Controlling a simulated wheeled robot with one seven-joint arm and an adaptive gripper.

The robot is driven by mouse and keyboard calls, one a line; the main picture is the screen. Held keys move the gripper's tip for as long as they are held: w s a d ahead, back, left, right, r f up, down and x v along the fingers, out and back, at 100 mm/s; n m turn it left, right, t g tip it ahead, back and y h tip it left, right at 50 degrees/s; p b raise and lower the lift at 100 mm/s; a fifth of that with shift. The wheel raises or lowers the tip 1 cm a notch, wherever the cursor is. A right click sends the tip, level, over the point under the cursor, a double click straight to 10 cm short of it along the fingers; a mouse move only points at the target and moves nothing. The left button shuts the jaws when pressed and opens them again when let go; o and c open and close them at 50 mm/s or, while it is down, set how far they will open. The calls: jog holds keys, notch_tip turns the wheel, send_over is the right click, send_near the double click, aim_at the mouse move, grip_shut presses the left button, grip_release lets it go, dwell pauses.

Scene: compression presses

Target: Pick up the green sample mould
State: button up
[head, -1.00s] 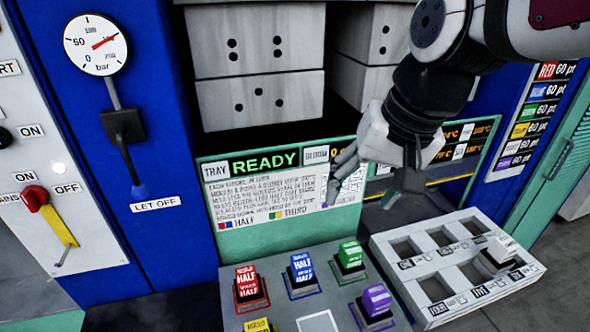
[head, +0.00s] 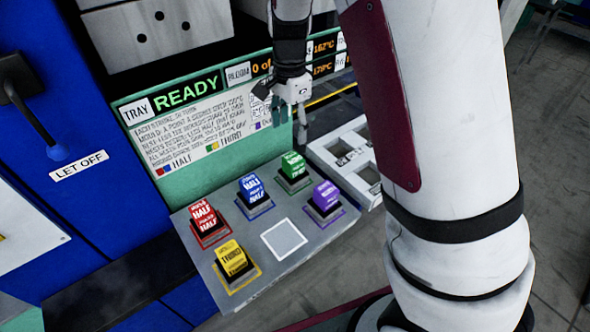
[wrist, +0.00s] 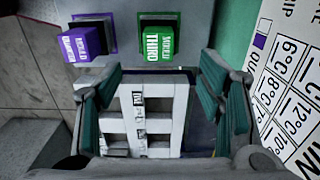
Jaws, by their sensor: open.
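The green sample mould (head: 293,166) stands on its square pad on the grey sloping shelf (head: 240,272), at the back right behind the purple mould (head: 325,196). My gripper (head: 290,118) hangs just beyond it, in front of the panel, open and empty. In the wrist view the green mould (wrist: 159,43) is at top centre, beyond the fingertips of my open gripper (wrist: 163,75) and not between them. The purple mould (wrist: 88,41) is to its left there.
Red (head: 208,223), blue (head: 252,188) and yellow (head: 232,260) moulds share the shelf, with an empty white square (head: 284,240) at front. A white compartment tray (wrist: 161,100) lies below my fingers. The READY panel (head: 186,93) stands close behind.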

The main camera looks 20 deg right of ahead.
aim_at(293, 157)
notch_tip(293, 157, down, 8)
jog(key=shift+r, duration=0.1)
jog(key=f, duration=0.4)
jog(key=shift+d+f, duration=0.25)
jog(key=shift+d, duration=0.1)
jog(key=shift+f, duration=0.55)
jog(key=shift+r, duration=0.1)
grip_shut()
